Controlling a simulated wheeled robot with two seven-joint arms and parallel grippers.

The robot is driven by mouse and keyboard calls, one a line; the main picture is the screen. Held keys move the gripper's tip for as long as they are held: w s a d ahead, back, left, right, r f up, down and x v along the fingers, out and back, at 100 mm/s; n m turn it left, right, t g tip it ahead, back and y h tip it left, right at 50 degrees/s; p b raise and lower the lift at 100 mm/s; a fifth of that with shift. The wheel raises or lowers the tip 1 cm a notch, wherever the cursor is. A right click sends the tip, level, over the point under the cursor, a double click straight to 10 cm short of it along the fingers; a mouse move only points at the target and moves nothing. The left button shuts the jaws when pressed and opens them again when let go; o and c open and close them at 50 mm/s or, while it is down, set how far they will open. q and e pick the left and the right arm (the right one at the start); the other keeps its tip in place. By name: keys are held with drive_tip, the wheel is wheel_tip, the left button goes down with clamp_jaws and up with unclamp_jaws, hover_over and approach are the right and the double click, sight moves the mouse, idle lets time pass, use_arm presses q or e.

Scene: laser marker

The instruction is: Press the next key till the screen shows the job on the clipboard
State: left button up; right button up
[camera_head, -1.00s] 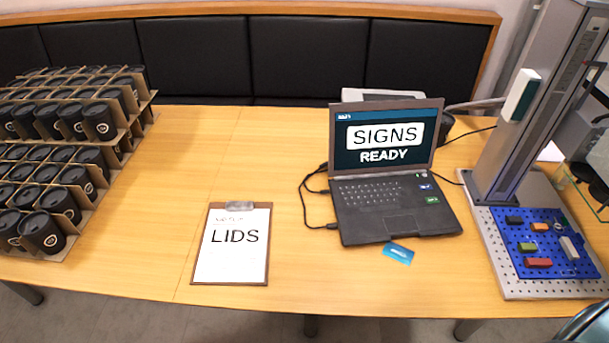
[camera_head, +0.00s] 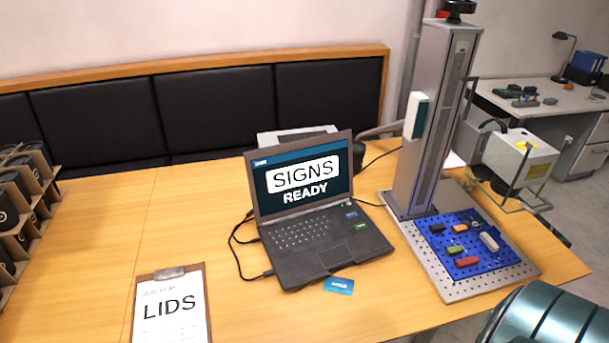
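The laptop (camera_head: 310,262) stands open on the wooden table. Its screen (camera_head: 302,181) reads "SIGNS" in a white box with "READY" below. A blue key (camera_head: 351,215) and a green key (camera_head: 360,226) sit at the right of its keyboard; their lettering is too small to read. The clipboard (camera_head: 141,316) lies at the front left of the laptop, cut by the lower frame edge, and its paper (camera_head: 172,318) reads "LIDS". Neither of my grippers is in view.
The laser marker column (camera_head: 432,120) stands right of the laptop, with a blue pegboard plate (camera_head: 490,262) holding small coloured blocks before it. A blue card (camera_head: 339,286) lies at the laptop's front. Table (camera_head: 105,225) between is clear.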

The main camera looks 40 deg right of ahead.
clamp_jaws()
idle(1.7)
